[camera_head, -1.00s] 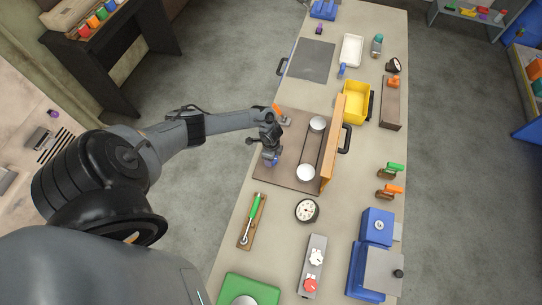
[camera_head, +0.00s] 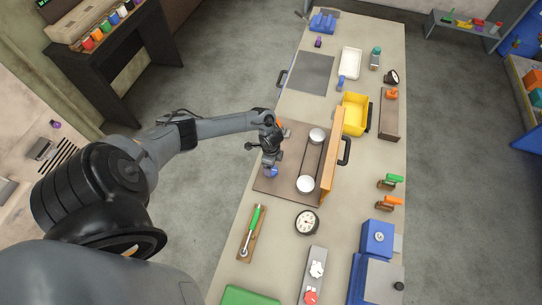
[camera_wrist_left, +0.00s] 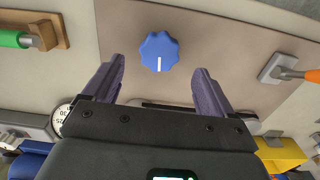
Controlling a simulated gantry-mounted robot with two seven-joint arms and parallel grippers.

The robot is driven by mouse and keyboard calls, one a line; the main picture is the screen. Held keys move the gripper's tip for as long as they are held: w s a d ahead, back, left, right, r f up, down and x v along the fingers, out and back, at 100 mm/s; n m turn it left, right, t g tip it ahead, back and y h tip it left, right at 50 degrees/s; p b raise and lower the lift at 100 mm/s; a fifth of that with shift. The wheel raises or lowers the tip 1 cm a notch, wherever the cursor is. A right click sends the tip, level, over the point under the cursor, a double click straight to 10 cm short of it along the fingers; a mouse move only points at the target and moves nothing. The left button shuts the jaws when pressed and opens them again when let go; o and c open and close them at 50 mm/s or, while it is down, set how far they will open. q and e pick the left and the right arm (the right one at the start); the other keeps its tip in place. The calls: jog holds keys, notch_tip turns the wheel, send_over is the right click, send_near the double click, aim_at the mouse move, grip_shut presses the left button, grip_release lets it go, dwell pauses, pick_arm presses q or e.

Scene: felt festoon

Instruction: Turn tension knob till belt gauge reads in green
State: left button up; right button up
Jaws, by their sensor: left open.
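The blue tension knob (camera_head: 271,172) sits on the brown board (camera_head: 262,186) at its left side. In the left wrist view the knob (camera_wrist_left: 159,51) is lobed, with a white mark pointing toward my gripper. My left gripper (camera_wrist_left: 160,68) is open; its two fingers stand apart on either side of the knob's line, and the knob shows just past their tips, apart from them. In the head view the left gripper (camera_head: 271,160) is beside the knob. A black belt (camera_head: 322,160) runs by two white pulleys (camera_head: 305,184). A round white dial (camera_head: 306,222) lies below the board; its reading is unclear.
An orange panel (camera_head: 334,155) stands along the board's right side. A green-handled tool (camera_head: 252,232) lies below left. A grey box with a red button (camera_head: 312,285), a blue device (camera_head: 377,238) and a yellow bin (camera_head: 355,113) stand around the board.

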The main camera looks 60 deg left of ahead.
pick_arm(q)
notch_tip(320, 180, up, 6)
jog(key=shift+f, duration=0.2)
dwell(0.4)
jog(key=d+r+t, duration=0.2)
jog(key=d, duration=1)
jog(key=d+r+t, duration=0.2)
jog(key=d+t, duration=0.1)
jog(key=d, duration=0.9)
jog(key=s+r+n+g+p, duration=0.1)
jog(key=s+r+n, duration=0.6)
jog(key=s+r, duration=0.4)
jog(key=v, duration=0.3)
jog(key=shift+w, duration=0.1)
